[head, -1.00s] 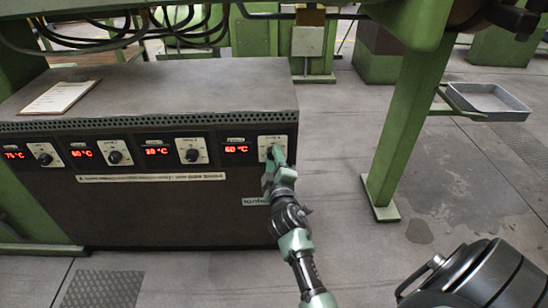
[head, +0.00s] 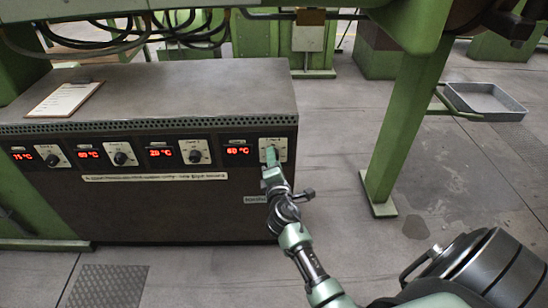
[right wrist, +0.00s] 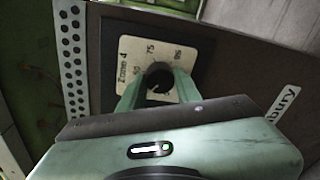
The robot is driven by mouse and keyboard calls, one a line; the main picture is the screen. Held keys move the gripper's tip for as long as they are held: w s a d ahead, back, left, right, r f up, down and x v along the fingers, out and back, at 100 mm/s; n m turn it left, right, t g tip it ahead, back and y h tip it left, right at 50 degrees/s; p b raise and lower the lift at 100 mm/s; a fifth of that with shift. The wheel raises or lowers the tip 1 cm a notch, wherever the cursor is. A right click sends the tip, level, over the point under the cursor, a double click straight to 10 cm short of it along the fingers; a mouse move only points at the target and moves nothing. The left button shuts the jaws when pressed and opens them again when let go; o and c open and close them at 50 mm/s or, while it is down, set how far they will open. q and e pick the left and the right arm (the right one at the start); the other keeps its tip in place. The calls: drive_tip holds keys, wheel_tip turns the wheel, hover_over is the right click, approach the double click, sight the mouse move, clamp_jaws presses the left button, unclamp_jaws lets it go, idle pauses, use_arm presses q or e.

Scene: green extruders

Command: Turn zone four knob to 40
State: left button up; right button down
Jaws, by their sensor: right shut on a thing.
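The zone four knob (right wrist: 158,78) is a dark round knob on a pale dial plate marked "Zone 4" in the right wrist view. The plate (head: 281,145) is at the right end of the control box's front in the head view. My right gripper (head: 271,156) is shut on the knob; its green fingers (right wrist: 158,88) stand on either side of it. The knob's pointer is hidden by the fingers. The zone four display (head: 238,151) beside it reads 60 °C in red. My left gripper is not in view.
The grey control box (head: 160,215) carries other knobs (head: 195,155) and red displays to the left. A clipboard (head: 65,99) lies on top. A green machine leg (head: 400,140) stands to the right. A grey tray (head: 485,101) is beyond it.

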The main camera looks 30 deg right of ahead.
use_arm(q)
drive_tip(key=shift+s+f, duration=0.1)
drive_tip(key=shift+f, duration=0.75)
use_arm(e)
drive_tip(key=shift+d+r+n, duration=0.1)
drive_tip(key=shift+r+n, duration=0.05)
drive_tip(key=shift+n, duration=0.25)
drive_tip(key=c, duration=1)
unclamp_jaws()
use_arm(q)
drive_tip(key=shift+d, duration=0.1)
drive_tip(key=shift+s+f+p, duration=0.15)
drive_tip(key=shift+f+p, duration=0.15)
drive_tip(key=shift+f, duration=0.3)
use_arm(e)
drive_tip(key=v, duration=0.7)
drive_tip(key=shift+s+a, duration=0.25)
drive_tip(key=shift+s, duration=0.05)
